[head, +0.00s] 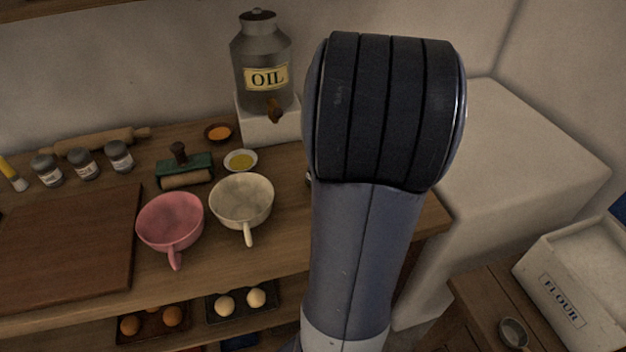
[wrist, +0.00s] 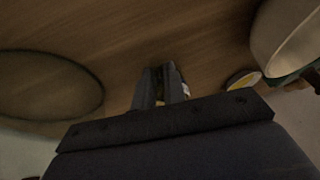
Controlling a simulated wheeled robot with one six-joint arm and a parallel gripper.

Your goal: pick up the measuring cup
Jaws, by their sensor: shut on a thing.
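My gripper shows in the wrist view (wrist: 160,92), its two dark fingers pointing at the wooden counter. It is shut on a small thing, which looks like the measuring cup. Only a pale, shiny bit of that cup (wrist: 184,89) shows beside the right finger; the fingers hide the rest. I cannot tell whether it touches the counter. In the head view my arm hides the gripper and what it holds.
A cream handled bowl (head: 241,204) and a yellow-filled dish (head: 240,160) stand left of my arm. Further left is a pink bowl (head: 170,222). The oil can (head: 262,65) stands behind on a white block. A flour box (head: 570,290) is at lower right.

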